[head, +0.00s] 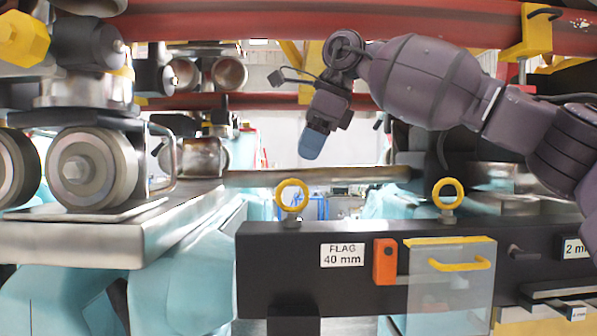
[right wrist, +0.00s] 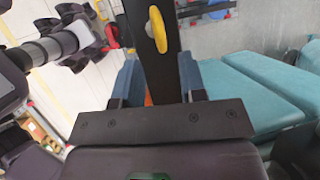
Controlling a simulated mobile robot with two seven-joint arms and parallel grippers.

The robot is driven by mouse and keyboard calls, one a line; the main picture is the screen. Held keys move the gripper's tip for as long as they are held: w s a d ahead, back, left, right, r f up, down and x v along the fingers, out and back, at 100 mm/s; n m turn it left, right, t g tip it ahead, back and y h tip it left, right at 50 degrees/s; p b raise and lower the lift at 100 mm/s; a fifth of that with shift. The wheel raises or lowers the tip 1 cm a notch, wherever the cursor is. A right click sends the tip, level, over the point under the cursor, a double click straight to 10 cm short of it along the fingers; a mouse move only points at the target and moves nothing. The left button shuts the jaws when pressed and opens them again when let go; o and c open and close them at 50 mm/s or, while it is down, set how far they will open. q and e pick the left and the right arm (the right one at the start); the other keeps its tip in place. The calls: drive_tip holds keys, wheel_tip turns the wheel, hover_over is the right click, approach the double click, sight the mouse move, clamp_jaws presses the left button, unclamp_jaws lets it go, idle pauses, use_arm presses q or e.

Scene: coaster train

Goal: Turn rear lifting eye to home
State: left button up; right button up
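Two yellow ring-shaped lifting eyes stand upright on top of a black beam (head: 280,250). The left eye (head: 293,195) faces the head camera with its hole showing, and so does the right eye (head: 448,193). I cannot tell from the frames which is the rear one. My right gripper (head: 312,143) points down above the left eye, slightly to its right and clear of it. In the right wrist view its two blue fingers (right wrist: 160,80) are apart with nothing held. One yellow eye (right wrist: 158,29) shows there nearly edge-on, on the black beam beyond the fingers. My left gripper is out of view.
An orange block (head: 385,262) and a clear panel with a yellow handle (head: 460,264) are on the beam's front. A steel wheel assembly (head: 92,170) stands at left. A metal bar (head: 320,177) runs behind the eyes. Red rails (head: 230,22) cross above.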

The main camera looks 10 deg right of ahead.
drive_tip(key=shift+x, duration=2.75)
clamp_jaws()
